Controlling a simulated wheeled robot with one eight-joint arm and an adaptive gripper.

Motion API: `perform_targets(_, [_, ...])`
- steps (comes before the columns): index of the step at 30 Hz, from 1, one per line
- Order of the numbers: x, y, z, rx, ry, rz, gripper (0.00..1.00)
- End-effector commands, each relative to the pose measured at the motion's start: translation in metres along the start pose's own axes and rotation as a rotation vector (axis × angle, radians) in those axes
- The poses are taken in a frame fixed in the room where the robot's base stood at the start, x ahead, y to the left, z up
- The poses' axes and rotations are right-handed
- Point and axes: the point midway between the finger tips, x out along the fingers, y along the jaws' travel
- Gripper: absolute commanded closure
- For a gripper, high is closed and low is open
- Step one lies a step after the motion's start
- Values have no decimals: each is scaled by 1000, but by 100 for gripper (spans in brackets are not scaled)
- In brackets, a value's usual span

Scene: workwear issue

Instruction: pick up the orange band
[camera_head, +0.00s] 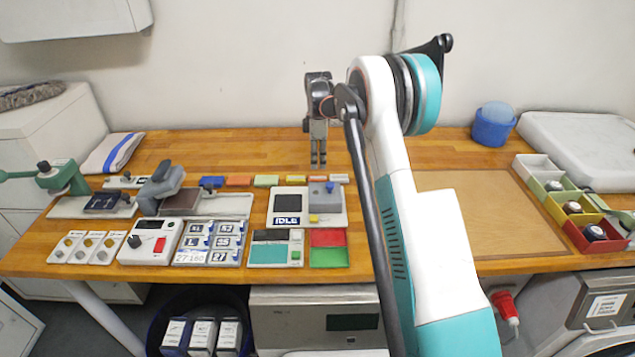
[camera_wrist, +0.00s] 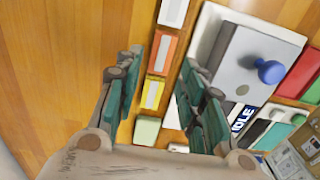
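In the wrist view an orange band (camera_wrist: 161,53) with a white label lies flat on the wooden table. It sits in a row between a white band (camera_wrist: 172,12) and a yellow band (camera_wrist: 152,93). My gripper (camera_wrist: 162,72) is open and empty above this row, one finger on each side in the picture, apart from the bands. In the head view my gripper (camera_head: 318,163) points down just behind the row. Another orange piece (camera_head: 239,181) lies further left in the row. I cannot tell from these views whether it is the same kind of band.
The grey device marked IDLE (camera_head: 287,221) with a blue knob (camera_wrist: 270,71) stands close beside the row. A pale green band (camera_wrist: 146,130) lies past the yellow one. Red and green trays (camera_head: 328,257) are in front. The table behind the row is clear.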

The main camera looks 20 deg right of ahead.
Motion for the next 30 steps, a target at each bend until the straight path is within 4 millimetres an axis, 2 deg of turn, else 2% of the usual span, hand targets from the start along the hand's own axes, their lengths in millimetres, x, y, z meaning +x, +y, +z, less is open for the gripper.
perform_targets(3, [14, 0, 0, 0, 0, 0, 63])
perform_targets(11, [28, -1, 0, 1, 0, 0, 63])
perform_targets(19, [66, -2, 1, 1, 0, 0, 63])
perform_targets(27, [69, -3, 1, 1, 0, 0, 63])
perform_targets(28, [69, -3, 1, 1, 0, 0, 68])
perform_targets(30, [69, -3, 1, 1, 0, 0, 84])
